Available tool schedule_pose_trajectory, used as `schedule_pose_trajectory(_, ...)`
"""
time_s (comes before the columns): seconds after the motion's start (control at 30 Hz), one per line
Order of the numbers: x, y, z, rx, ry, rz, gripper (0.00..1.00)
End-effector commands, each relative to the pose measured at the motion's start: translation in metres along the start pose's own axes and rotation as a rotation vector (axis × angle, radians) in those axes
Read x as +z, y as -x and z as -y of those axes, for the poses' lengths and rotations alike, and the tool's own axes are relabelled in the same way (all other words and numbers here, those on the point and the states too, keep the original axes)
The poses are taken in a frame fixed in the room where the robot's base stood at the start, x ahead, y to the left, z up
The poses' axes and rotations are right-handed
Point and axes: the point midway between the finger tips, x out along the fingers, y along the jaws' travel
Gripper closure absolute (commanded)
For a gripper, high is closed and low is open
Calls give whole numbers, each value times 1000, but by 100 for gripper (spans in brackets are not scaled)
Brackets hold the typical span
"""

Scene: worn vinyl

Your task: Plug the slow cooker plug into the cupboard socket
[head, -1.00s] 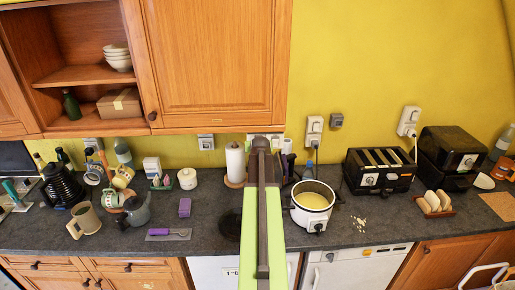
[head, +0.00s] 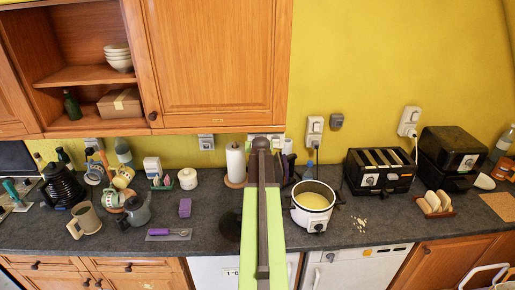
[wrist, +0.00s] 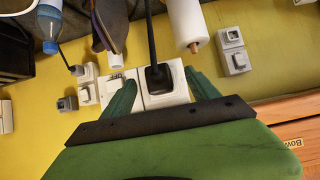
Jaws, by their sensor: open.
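In the wrist view a black plug (wrist: 158,76) sits against a white socket plate (wrist: 172,96), its dark cable running to the top of the picture. It looks seated, but its depth cannot be judged. My gripper (wrist: 161,79) is open, with one green finger on each side of the plug and visible gaps between. In the head view my arm hides the plug; part of the white socket plate (head: 279,137) shows below the cupboard (head: 215,60). The slow cooker (head: 313,212), a white pot with yellowish contents, stands right of my arm.
A paper towel roll (head: 235,162) stands close left of my arm. Another wall socket (head: 206,142) is further left and a switched socket (head: 314,127) to the right. A black toaster (head: 380,172) stands right of the cooker. The counter front between them has some free room.

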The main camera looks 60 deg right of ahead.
Motion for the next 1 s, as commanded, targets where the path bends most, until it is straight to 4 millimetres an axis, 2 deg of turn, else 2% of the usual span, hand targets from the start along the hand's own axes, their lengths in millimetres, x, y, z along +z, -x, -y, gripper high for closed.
schedule_pose_trajectory(1.0,0,28,0,0,0,0,31)
